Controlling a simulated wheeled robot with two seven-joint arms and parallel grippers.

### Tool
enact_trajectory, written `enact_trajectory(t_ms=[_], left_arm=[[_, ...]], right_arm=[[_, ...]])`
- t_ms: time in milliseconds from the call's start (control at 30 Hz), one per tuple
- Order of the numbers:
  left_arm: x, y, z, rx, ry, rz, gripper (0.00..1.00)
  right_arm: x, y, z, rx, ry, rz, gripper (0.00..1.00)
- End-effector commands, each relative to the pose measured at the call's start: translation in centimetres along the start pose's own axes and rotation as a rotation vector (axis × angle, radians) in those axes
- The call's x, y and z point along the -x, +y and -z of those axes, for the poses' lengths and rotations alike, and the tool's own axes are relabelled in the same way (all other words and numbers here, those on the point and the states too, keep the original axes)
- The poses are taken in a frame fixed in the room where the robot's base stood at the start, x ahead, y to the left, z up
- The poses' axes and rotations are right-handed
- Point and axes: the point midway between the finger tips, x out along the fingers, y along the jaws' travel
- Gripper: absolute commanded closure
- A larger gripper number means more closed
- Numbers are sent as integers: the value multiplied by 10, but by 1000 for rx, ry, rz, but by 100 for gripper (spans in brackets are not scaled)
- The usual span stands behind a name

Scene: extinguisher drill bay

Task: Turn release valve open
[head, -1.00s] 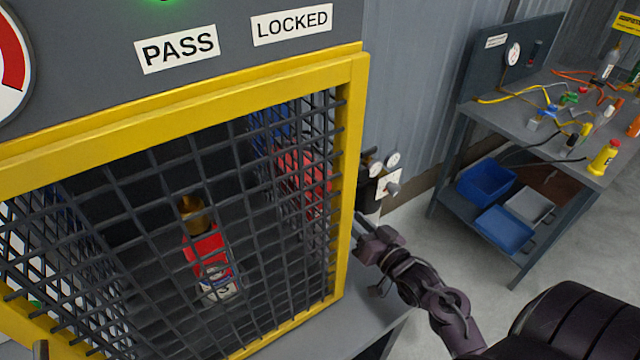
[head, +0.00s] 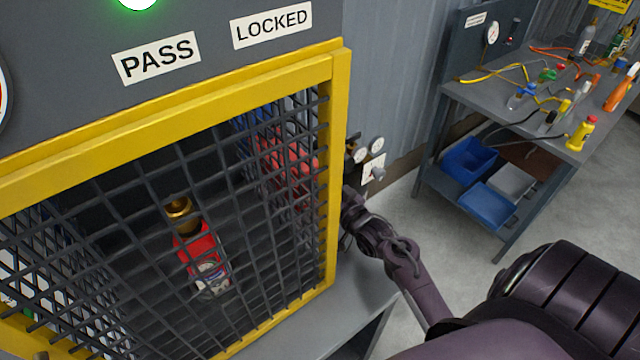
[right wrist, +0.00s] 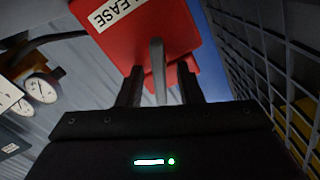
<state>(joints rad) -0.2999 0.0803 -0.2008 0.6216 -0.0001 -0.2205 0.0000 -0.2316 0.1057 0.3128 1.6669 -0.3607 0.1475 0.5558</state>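The red release box (right wrist: 135,25), its label partly cut off to "LEASE", fills the top of the right wrist view. A grey lever (right wrist: 157,65) stands out from it. My right gripper (right wrist: 158,85) is open, with one finger on each side of the lever and a visible gap to both. In the head view my right gripper (head: 350,210) is beside the right side of the yellow-framed cage, its tips partly hidden by the frame post. A red shape (head: 288,170) shows through the mesh there; I cannot tell if it is the release box. My left gripper is out of view.
Inside the mesh cage (head: 338,120) stands a red cylinder (head: 200,250) with a brass top. Signs above read PASS (head: 157,58) and LOCKED (head: 272,25), under a lit green lamp. Gauges (head: 368,148) are on the wall behind. A workbench (head: 480,98) stands at right.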

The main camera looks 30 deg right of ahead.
Motion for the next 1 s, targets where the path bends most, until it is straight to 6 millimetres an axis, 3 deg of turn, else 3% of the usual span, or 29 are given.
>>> enact_trajectory(t_ms=[133,367,567,1000], left_arm=[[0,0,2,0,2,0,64],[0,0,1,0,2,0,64],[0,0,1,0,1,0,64],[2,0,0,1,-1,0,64]], right_arm=[[0,0,0,0,0,0,70],[0,0,0,0,0,0,100],[0,0,0,19,0,1,100],[0,-5,-1,443,1,3,100]])
